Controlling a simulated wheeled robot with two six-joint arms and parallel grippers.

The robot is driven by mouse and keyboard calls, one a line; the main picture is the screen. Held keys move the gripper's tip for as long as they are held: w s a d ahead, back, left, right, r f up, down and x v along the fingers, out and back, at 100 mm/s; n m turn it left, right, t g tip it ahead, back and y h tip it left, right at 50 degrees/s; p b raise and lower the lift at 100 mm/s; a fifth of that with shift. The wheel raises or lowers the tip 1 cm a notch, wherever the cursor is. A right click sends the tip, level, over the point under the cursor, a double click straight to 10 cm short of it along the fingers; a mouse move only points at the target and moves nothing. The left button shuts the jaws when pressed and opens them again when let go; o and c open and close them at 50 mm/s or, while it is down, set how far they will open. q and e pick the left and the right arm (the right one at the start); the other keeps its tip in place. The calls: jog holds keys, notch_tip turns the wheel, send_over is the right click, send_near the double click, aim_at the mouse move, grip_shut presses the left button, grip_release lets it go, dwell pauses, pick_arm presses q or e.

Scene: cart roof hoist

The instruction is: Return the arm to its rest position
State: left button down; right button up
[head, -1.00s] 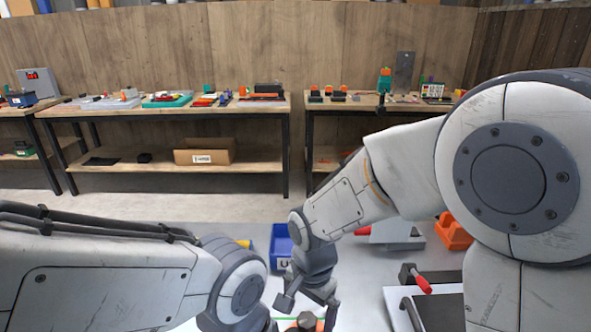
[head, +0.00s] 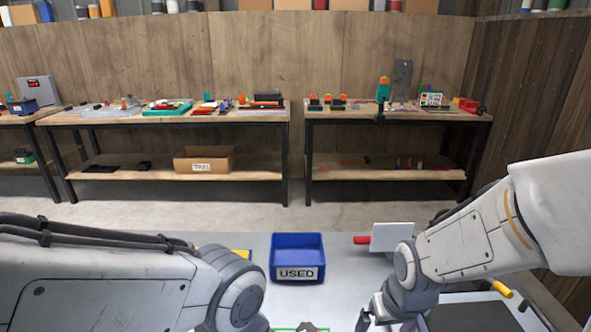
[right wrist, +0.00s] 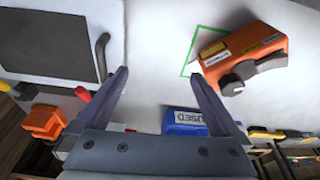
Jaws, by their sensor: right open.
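My right gripper (head: 385,318) is at the bottom right of centre in the head view, low over the grey work surface and partly cut off. In the right wrist view its two fingers (right wrist: 160,98) are spread wide with nothing between them. My right forearm comes in from the right edge. My left arm lies across the lower left of the head view; its gripper is out of the picture.
A blue bin marked USED (head: 297,258) stands on the grey surface; it also shows in the right wrist view (right wrist: 178,118). A pale plate with a red handle (head: 392,238) is right of it. An orange block (right wrist: 43,122) lies nearby. Benches (head: 240,118) with parts stand behind.

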jog(key=s+a+r+n+g+p, duration=0.2)
jog(key=s+a+r+n, duration=0.4)
jog(key=s+a, duration=0.5)
notch_tip(320, 180, up, 2)
jog(key=shift+s+a+r+y+p, duration=0.15)
jog(key=shift+s+y+p, duration=0.25)
jog(key=shift+s, duration=0.45)
